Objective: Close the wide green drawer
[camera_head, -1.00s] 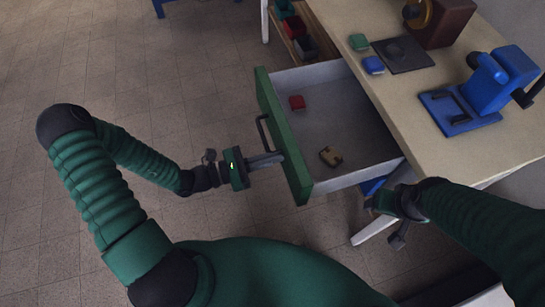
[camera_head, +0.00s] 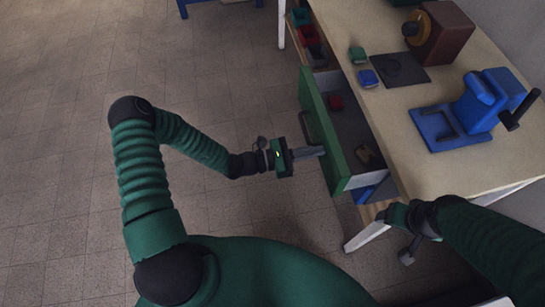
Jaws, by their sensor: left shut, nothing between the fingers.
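The wide green drawer (camera_head: 327,140) sticks partly out from under the left side of the tabletop. Its green front faces left and has a dark handle. Inside it lie a red block (camera_head: 336,103) and a small brown piece (camera_head: 364,153). My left gripper (camera_head: 322,150) is shut and empty, its fingers pointing right at the drawer front near the handle. I cannot tell whether the fingertips touch it. My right gripper (camera_head: 393,214) is by the table's near corner, to the right of the drawer; its jaws are not clear.
The wooden table (camera_head: 433,172) bears a blue machine (camera_head: 480,105), a brown box with a wheel (camera_head: 440,36), a black mat (camera_head: 399,69), a green block (camera_head: 357,54) and a blue block (camera_head: 367,78). Small bins (camera_head: 308,35) stand beyond the drawer. The floor at left is clear.

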